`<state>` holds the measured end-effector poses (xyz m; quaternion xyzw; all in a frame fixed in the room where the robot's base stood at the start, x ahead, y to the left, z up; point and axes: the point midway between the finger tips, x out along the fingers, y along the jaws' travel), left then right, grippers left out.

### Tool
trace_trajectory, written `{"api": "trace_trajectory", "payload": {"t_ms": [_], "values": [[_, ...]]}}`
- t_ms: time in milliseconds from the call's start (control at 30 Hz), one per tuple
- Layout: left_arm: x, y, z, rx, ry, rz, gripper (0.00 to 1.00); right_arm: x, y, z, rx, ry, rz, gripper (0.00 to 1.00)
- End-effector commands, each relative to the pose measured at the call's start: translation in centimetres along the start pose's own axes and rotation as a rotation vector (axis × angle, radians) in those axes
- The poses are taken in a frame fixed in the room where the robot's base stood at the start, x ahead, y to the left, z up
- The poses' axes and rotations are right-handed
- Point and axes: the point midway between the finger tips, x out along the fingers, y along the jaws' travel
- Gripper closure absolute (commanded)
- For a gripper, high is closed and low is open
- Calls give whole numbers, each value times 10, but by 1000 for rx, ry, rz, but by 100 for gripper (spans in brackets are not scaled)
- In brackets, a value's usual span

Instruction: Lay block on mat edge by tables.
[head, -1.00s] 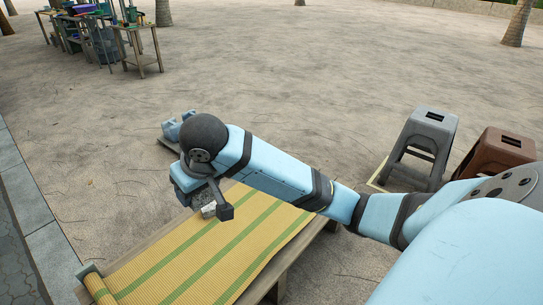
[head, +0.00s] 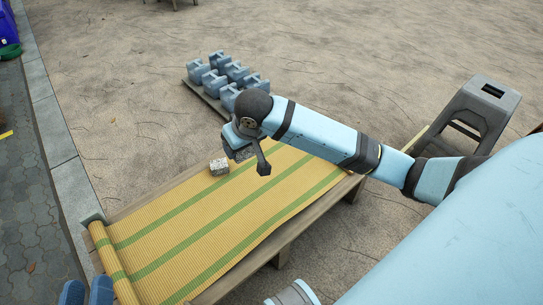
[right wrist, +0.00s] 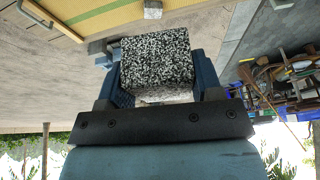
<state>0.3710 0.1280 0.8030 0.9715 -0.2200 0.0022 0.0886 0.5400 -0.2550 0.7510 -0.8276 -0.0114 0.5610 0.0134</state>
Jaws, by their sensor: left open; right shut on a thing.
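The yellow mat (head: 205,225) with green stripes lies on a low wooden table (head: 330,212), its left end rolled. A speckled grey-white block (head: 219,167) lies on the mat near its far edge. My right gripper (head: 241,149), seen mostly from behind, is beyond the mat's far edge, right of that block. In the right wrist view, the right gripper (right wrist: 157,85) is shut on another speckled block (right wrist: 155,58), between its blue fingers. The block on the mat also shows there (right wrist: 152,9). My left gripper (head: 87,292) is open and empty at the bottom left, by the rolled end.
Several blue-grey jugs (head: 228,72) stand on a low board behind the mat. A grey stool (head: 480,108) stands at the right. A stone kerb (head: 58,140) runs along the left. Open sandy ground lies beyond. The right wrist view shows cluttered tables (right wrist: 285,85).

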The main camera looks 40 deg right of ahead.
Motion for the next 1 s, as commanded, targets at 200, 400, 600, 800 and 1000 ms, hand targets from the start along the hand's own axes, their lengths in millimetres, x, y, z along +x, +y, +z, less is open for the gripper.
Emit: {"api": "trace_trajectory", "payload": {"t_ms": [200,400,600,800,1000], "values": [[-3,-4,10,-1,-48,-21,57,112,35,58,-28,-5,4,78],[-4,-6,20,2,-81,-28,57,166,59,101,-66,6,4,78],[-4,-7,24,-2,-71,-26,57,194,67,121,-82,11,4,78],[0,12,-18,-20,136,55,57,242,68,140,-82,11,4,78],[3,11,6,-33,72,71,57,290,70,159,-81,11,4,78]]}}
